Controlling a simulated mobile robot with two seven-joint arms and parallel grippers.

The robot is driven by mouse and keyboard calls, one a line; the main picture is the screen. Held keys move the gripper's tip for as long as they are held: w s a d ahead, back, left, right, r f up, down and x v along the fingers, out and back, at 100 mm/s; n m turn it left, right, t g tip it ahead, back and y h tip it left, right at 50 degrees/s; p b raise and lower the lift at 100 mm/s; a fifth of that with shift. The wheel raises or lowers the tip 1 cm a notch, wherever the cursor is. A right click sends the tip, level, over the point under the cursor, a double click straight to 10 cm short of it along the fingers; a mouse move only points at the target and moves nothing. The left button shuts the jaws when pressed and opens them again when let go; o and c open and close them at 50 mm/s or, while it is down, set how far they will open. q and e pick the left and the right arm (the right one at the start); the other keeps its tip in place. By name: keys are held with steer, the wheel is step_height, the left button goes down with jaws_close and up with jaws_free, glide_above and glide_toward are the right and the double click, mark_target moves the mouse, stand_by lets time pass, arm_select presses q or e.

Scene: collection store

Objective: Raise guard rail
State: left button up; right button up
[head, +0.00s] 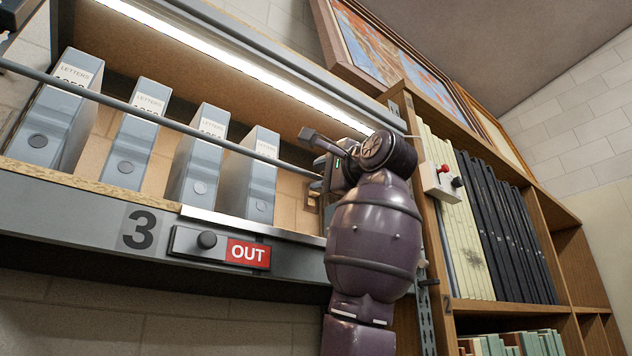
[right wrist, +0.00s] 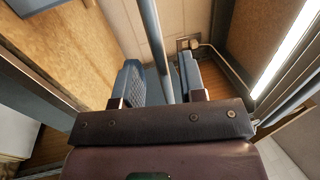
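The guard rail (head: 150,117) is a thin grey bar crossing the shelf in front of several blue-grey letter boxes (head: 203,160). It slopes down to the right in the head view. My right gripper (head: 314,163) is at the rail's right part. In the right wrist view the rail (right wrist: 152,40) runs between the two fingers of my right gripper (right wrist: 161,78), with a gap on each side. The fingers are apart, not closed on it.
The shelf front (head: 90,215) carries a number 3 and a slider plate with a red OUT sign (head: 248,253). A lit lamp strip (head: 235,62) runs above. At right are a white switch box (head: 441,182) and a wooden bookcase (head: 545,225) with books.

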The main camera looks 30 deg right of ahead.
arm_select(q)
steer(key=shift+w+f+b, duration=0.3)
steer(key=shift+f+b, duration=0.65)
steer(key=shift+b, duration=0.05)
arm_select(e)
steer(key=v, duration=0.8)
steer(key=shift+s, duration=0.15)
arm_select(q)
steer(key=shift+s+f, duration=0.15)
steer(key=shift+s, duration=0.2)
arm_select(e)
steer(key=shift+d+f, duration=0.1)
